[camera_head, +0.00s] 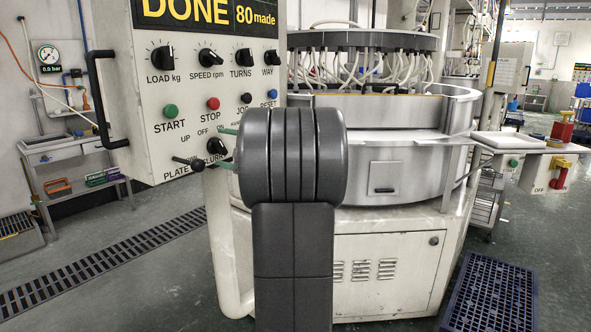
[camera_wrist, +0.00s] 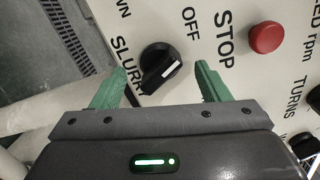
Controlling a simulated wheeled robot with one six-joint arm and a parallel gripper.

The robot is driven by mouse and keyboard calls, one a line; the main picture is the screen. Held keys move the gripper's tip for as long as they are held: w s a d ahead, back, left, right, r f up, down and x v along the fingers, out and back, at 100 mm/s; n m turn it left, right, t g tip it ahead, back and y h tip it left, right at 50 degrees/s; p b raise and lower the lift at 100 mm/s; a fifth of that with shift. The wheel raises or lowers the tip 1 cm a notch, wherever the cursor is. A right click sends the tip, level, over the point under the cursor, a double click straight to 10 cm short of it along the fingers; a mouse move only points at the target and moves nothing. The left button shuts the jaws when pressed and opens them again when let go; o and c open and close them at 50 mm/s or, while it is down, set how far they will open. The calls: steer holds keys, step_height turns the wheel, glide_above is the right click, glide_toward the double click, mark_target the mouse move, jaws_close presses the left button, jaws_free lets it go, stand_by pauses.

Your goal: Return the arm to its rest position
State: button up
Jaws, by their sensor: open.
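My arm (camera_head: 290,255) stands upright in the middle of the head view, in front of the lapping machine. My gripper (camera_head: 224,148) reaches left from it to the control panel (camera_head: 190,90). In the wrist view its two green fingers (camera_wrist: 160,75) are spread apart. The black slurry knob (camera_wrist: 160,68) lies between them in the picture, with its white pointer line aimed up and right. I cannot tell whether a finger touches it. The fingers hold nothing that I can see.
The red stop button (camera_wrist: 267,38) is close to the right finger. A black handle (camera_head: 100,100) and a black lever (camera_head: 188,162) stick out near the panel. The machine's round bowl (camera_head: 400,165) is behind my arm. A blue crate (camera_head: 490,295) lies on the floor at right.

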steer(key=shift+r+m+p, duration=0.25)
steer(key=shift+m+p, duration=1.25)
steer(key=shift+p, duration=1.05)
steer(key=b+v, duration=0.1)
steer(key=v, duration=0.5)
steer(key=shift+f, duration=0.25)
